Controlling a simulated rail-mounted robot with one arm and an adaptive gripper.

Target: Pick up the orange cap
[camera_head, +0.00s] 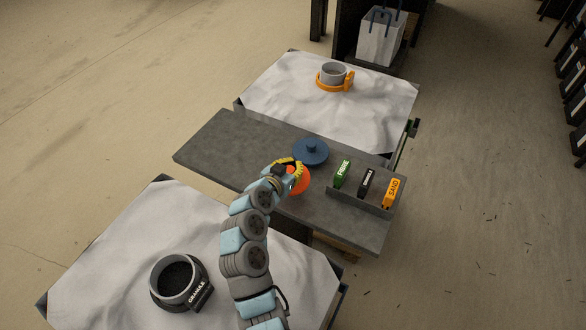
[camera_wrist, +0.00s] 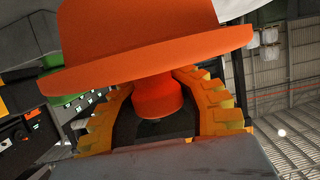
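The orange cap (camera_head: 301,180) shows beside my gripper (camera_head: 288,167) over the grey bench in the head view, partly hidden by the gripper. In the wrist view the orange cap (camera_wrist: 150,45) fills the top, with its wide rim and its round knob toward me. My gripper's yellow fingers (camera_wrist: 156,92) close in on both sides of the knob and appear shut on it. Racks and the roof show behind the cap, so it seems held clear of the bench and tilted.
A blue lidded piece (camera_head: 310,152) sits on the grey bench (camera_head: 220,142) just behind my gripper. A tray (camera_head: 352,203) holds green, black and orange labelled blocks. A grey cup in an orange collar (camera_head: 335,88) stands on the far bag, a black-collared one (camera_head: 160,299) on the near bag.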

